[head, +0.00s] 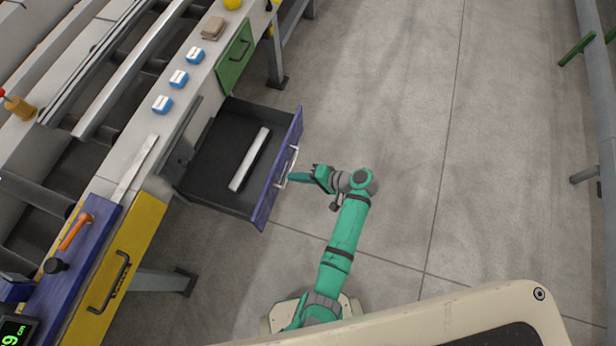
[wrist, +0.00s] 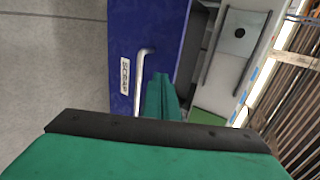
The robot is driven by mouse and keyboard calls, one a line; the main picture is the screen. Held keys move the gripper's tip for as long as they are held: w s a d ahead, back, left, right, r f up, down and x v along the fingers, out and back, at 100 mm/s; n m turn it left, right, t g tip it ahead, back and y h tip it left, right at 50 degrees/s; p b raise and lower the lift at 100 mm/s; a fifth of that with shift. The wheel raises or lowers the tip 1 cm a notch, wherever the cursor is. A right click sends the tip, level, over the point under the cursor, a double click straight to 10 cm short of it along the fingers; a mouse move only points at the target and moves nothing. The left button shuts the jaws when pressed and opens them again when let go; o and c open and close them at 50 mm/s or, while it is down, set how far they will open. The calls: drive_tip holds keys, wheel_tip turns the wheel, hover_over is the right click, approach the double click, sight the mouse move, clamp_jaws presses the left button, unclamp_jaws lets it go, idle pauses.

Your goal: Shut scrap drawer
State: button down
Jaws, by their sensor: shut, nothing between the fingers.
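The scrap drawer (head: 213,172) is pulled out from the table's front, with a blue front panel (head: 265,205) and a pale metal handle (head: 288,166). A light bar (head: 249,160) lies inside it. In the wrist view the blue front (wrist: 125,30) carries a SCRAP label (wrist: 125,76), and the handle (wrist: 142,72) stands out beside my fingers. My gripper (head: 292,177) is shut and empty, its fingertips close to the handle and front panel. It also shows in the wrist view (wrist: 161,82). I cannot tell whether the fingers touch the panel or handle.
A closed green drawer (head: 236,58) and a closed yellow drawer (head: 118,268) flank the open one. Several blue-and-white blocks (head: 178,79) sit on the table edge, with an orange lever (head: 76,232) on the blue plate. The floor (head: 420,150) to the right is clear.

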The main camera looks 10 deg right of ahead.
sight(275, 173)
drive_tip(key=a, duration=0.1)
drive_tip(key=w+a, duration=0.1)
drive_tip(key=a, duration=0.1)
drive_tip(key=w+a, duration=0.1)
drive_tip(key=shift+w+a+f, duration=0.15)
drive_tip(key=shift+a+f, duration=0.05)
drive_tip(key=shift+d, duration=0.3)
drive_tip(key=shift+a, duration=0.25)
